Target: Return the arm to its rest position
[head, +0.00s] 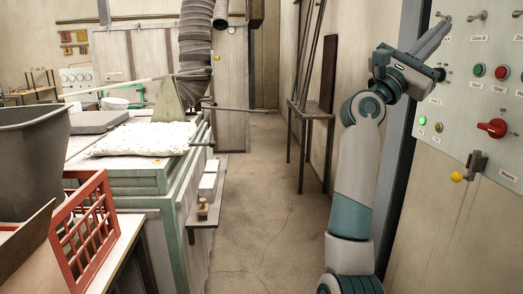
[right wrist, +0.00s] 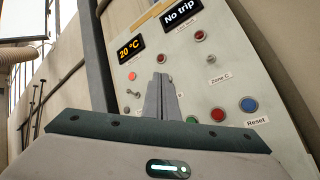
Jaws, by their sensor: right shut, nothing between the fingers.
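My right arm rises at the right of the head view. Its gripper (head: 436,36) points up and to the right, in front of the left edge of a pale control panel (head: 455,105). In the right wrist view the two grey fingers (right wrist: 161,96) are together, with nothing between them. Behind them the panel (right wrist: 215,85) shows a "20 °C" display (right wrist: 131,48), a "No trip" display (right wrist: 181,13), several red buttons and a blue Reset button (right wrist: 249,105). I cannot tell the gap between fingertips and panel. My left gripper is not in view.
Green-framed equipment (head: 150,185) and a red crate (head: 88,225) are at left. The middle floor (head: 262,200) is clear.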

